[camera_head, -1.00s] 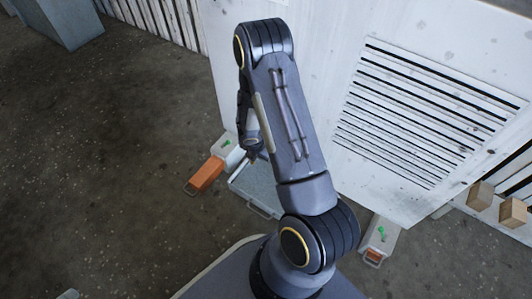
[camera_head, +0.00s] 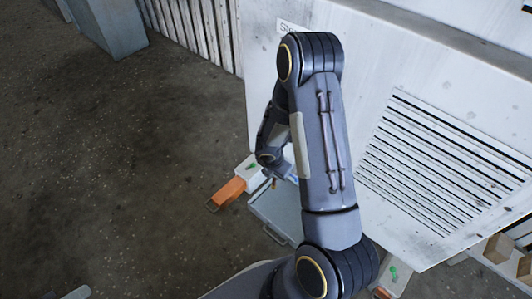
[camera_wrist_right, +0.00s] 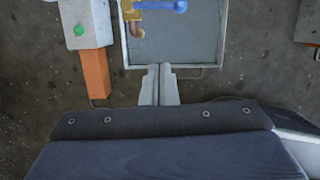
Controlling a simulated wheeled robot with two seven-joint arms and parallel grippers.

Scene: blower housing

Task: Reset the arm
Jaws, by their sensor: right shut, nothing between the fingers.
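My right arm rises through the middle of the head view, its elbow high and its forearm folded down behind it. In the right wrist view my right gripper (camera_wrist_right: 160,72) is shut and empty, pointing at the near edge of a shallow grey tray (camera_wrist_right: 190,40). A blue and brass fitting (camera_wrist_right: 165,6) lies in the tray, cut off by the top edge. The tray (camera_head: 275,215) also shows in the head view, partly behind my arm. My right fingertips are hard to make out there. My left gripper is not in view.
A white louvred housing (camera_head: 380,60) stands behind my arm. A white box with a green button (camera_head: 248,165) and orange handle (camera_head: 228,193) sits left of the tray. Another green-button box (camera_head: 393,275) and brown boxes (camera_head: 497,248) are at right.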

